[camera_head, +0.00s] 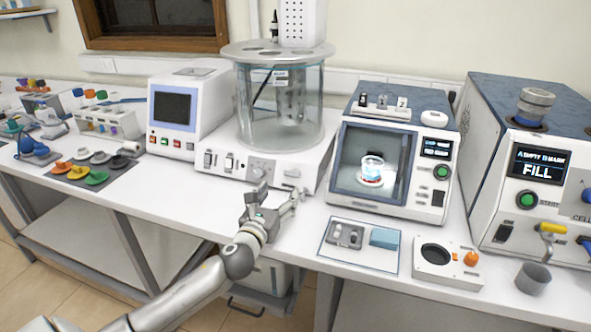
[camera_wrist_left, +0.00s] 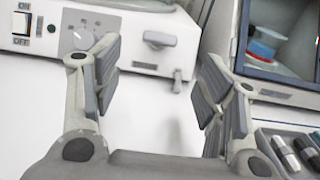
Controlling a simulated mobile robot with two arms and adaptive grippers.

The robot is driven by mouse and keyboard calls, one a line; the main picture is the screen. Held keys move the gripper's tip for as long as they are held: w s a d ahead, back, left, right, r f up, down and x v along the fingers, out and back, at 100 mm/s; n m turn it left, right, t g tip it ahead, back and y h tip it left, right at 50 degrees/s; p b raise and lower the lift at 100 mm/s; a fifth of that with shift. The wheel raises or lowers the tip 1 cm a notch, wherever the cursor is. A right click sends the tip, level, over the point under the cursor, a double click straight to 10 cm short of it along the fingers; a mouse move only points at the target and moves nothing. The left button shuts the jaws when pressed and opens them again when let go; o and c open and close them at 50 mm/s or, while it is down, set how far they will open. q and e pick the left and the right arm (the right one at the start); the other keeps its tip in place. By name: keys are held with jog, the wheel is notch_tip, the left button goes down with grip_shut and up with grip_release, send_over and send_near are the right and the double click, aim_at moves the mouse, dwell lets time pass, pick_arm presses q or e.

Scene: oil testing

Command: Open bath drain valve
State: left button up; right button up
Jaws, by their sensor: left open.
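The bath is a clear glass cylinder (camera_head: 282,110) on a white base (camera_head: 228,168) with switches and a dial on its front. At the right end of that front is a small grey lever (camera_head: 292,173), which looks like the drain valve. In the left wrist view the lever (camera_wrist_left: 158,39) lies about horizontal, with a small stub below and right of it. My left gripper (camera_head: 279,194) is in front of the base. In the left wrist view its fingers (camera_wrist_left: 157,80) are apart and empty, with the lever beyond the gap, not between the pads. My right gripper is out of view.
A lit test chamber (camera_head: 376,158) stands right of the bath. In front of it are a mat with small parts (camera_head: 359,246) and a white block with a round hole (camera_head: 436,262). A white instrument with a screen (camera_head: 183,112) stands left of the bath.

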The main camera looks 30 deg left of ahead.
aim_at(292, 174)
pick_arm(q)
jog(key=shift+w+a+r, duration=0.1)
jog(key=shift+w+r, duration=0.05)
jog(key=shift+w, duration=0.1)
jog(key=shift+w+r, duration=0.2)
jog(key=shift+x, duration=1.2)
jog(key=x, duration=0.4)
jog(key=shift+f+p, duration=0.1)
jog(key=shift+p, duration=0.2)
jog(key=shift+w+a, duration=0.15)
jog(key=shift+w, duration=1)
jog(key=shift+a, duration=0.1)
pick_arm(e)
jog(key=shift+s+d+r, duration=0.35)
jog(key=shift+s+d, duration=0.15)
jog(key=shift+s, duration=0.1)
